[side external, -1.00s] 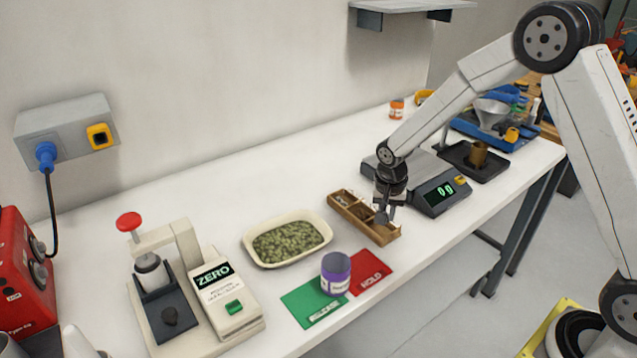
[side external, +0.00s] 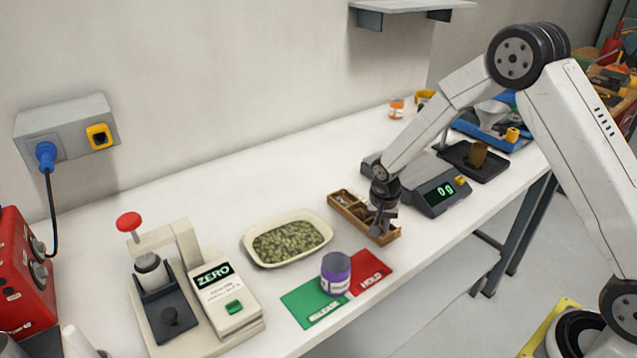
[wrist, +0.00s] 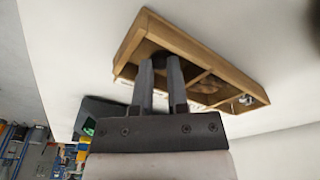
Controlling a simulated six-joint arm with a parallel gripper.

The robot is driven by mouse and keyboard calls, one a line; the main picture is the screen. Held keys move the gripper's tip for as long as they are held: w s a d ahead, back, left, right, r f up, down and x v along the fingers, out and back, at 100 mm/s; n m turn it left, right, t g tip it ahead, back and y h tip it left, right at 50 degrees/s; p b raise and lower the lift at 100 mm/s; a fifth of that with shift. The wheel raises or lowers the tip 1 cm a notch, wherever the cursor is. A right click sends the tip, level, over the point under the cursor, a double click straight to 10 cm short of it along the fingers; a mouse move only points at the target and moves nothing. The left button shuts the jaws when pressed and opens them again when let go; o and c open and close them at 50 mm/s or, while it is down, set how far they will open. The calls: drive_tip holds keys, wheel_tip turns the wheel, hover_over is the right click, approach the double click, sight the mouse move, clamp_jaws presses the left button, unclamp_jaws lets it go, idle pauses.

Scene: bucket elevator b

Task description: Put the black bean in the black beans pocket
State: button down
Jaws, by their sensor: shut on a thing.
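The wooden tray (side external: 394,239) with several pockets lies on the white bench; it also shows in the wrist view (wrist: 195,46). My gripper (side external: 379,228) is low over the tray's near end in the side view. In the wrist view my gripper (wrist: 160,60) has its fingertips at the end pocket, a small gap between them. A small dark thing, apparently the black bean (wrist: 160,57), shows between the tips, mostly hidden. The pocket labels cannot be read.
The middle pocket holds brown bits (wrist: 209,84) and the far one a small shiny thing (wrist: 246,99). A scale (side external: 440,192) reading 0 g stands close behind my gripper. A purple jar (side external: 336,272) and a dish of green pellets (side external: 287,243) stand left of the tray.

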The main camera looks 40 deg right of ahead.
drive_tip(key=c, duration=0.9)
unclamp_jaws()
drive_tip(key=shift+r, duration=0.1)
wheel_tip(320, 180, up, 12)
drive_tip(key=a, duration=0.1)
drive_tip(key=shift+s+a, duration=0.15)
drive_tip(key=shift+s, duration=0.3)
drive_tip(key=s+a+n+t+y, duration=0.1)
drive_tip(key=s+a+n, duration=0.2)
drive_tip(key=s+n, duration=0.6)
drive_tip(key=s, duration=0.8)
drive_tip(key=shift+a+f+n+t, duration=0.2)
drive_tip(key=shift+f+n+t, duration=0.2)
